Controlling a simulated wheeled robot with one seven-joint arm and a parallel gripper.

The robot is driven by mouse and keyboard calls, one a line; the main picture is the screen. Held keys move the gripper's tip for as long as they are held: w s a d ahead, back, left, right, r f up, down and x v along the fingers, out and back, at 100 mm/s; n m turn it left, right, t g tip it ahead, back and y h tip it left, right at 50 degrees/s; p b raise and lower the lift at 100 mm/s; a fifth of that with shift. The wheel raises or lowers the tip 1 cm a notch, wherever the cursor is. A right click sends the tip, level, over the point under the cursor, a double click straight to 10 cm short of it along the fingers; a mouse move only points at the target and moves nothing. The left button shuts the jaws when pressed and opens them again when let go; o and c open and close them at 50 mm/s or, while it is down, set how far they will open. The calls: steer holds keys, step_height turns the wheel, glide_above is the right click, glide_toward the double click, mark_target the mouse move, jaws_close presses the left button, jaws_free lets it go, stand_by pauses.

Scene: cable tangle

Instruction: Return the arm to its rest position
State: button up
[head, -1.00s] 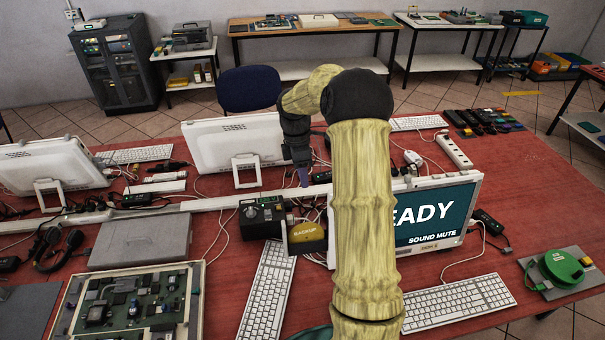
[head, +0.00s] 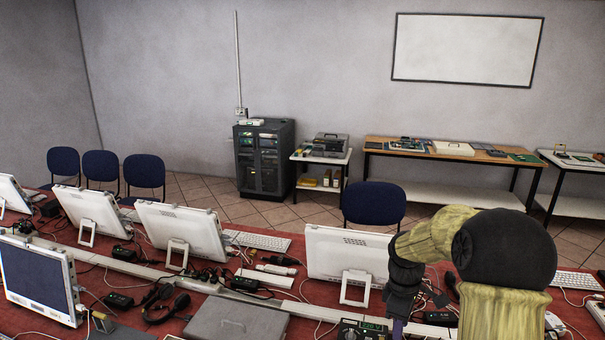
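My arm (head: 505,262) shows in the head view at the lower right, with a yellow, bark-like surface and a dark elbow joint. It is bent, and its forearm slopes down to the left. My gripper (head: 398,326) hangs from the dark wrist at the bottom edge, over the red table. Only a narrow purple part of it shows, so I cannot tell whether it is open or shut. I see nothing held in it.
The red table (head: 262,212) carries several white monitors, one (head: 345,252) just left of my wrist. A grey case (head: 238,320) and a headset (head: 166,303) lie further left. A blue chair (head: 374,203) stands behind the table.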

steer(key=s+a+m+t, duration=0.1)
steer(key=s+a+m, duration=0.3)
steer(key=s, duration=0.4)
steer(key=s+a+r+m+t, duration=0.1)
steer(key=s+a+m+t, duration=0.1)
steer(key=s+a+m, duration=0.2)
steer(key=s+m, duration=0.3)
steer(key=s, duration=0.2)
steer(key=shift+s+a+y, duration=0.15)
steer(key=shift+a+y, duration=0.25)
